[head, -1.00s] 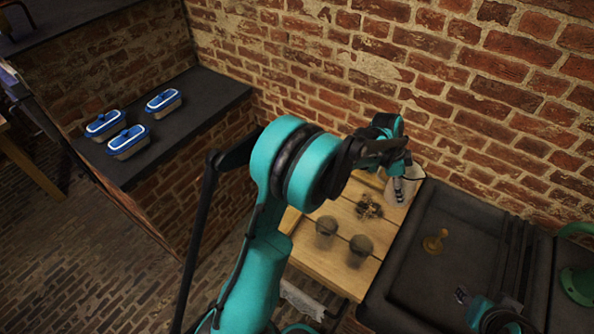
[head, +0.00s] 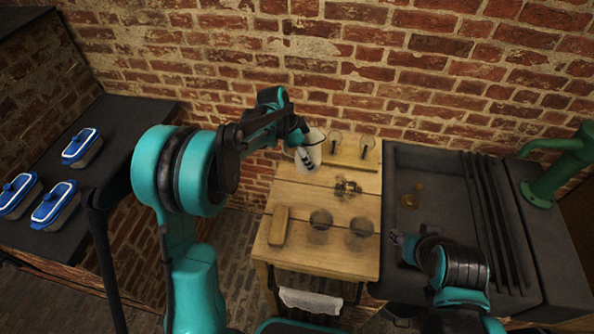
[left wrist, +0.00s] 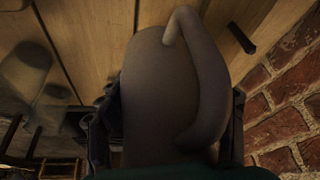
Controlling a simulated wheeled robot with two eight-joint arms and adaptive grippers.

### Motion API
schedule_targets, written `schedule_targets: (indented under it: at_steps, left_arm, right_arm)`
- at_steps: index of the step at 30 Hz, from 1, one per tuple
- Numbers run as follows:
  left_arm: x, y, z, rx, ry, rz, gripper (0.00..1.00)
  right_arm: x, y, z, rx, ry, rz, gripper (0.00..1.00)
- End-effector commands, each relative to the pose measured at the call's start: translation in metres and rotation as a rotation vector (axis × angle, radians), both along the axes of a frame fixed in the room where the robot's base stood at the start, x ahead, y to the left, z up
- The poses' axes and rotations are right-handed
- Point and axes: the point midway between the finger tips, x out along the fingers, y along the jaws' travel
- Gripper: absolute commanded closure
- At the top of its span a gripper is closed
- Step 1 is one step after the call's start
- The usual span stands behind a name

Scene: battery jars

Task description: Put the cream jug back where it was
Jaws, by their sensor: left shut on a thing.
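The cream jug (head: 314,150) is a pale jug over the back left part of the wooden table (head: 300,194). My left gripper (head: 304,158) is shut on it, with dark fingers against its sides. In the left wrist view the jug (left wrist: 160,95) fills the middle, its curved handle at the right, between the two fingers. I cannot tell whether its base touches the table. My right gripper (head: 397,246) is low at the right, by the sink's near left edge; its fingers are too small to read.
Two dark glass jars (head: 321,220) (head: 360,229) stand at the table's front. A small metal item (head: 347,187) sits mid-table, a wooden block (head: 279,226) front left. Two small glasses (head: 335,143) (head: 367,146) stand at the back. The sink (head: 425,175) holds a brass piece (head: 412,199).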

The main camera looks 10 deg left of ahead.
Motion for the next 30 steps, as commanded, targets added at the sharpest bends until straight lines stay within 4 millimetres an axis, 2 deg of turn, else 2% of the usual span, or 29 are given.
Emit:
schedule_targets:
  at_steps: [3,6,11,18,29,30]
  left_arm:
    - [-0.005,0.018,-0.012,0.000,0.001,0.002,0.88]
    - [-0.008,0.025,-0.016,0.000,0.000,-0.001,0.88]
    - [-0.008,0.027,-0.025,0.000,-0.001,-0.002,0.88]
    - [-0.008,0.027,-0.057,0.000,0.000,-0.001,0.88]
    - [-0.008,0.027,-0.060,0.000,0.000,-0.001,0.88]
    - [-0.008,0.027,-0.061,0.000,0.000,-0.001,0.31]
  right_arm:
    - [0.000,0.000,-0.007,0.000,0.000,0.000,0.60]
    - [0.000,0.000,-0.008,0.000,0.000,0.000,0.60]
    - [0.000,0.000,-0.012,0.000,0.000,0.000,0.60]
    - [0.000,0.000,-0.025,0.000,0.000,0.000,0.60]
    - [0.000,0.000,-0.026,0.000,0.000,0.000,0.60]
    - [0.000,0.000,-0.027,0.000,0.000,0.000,0.60]
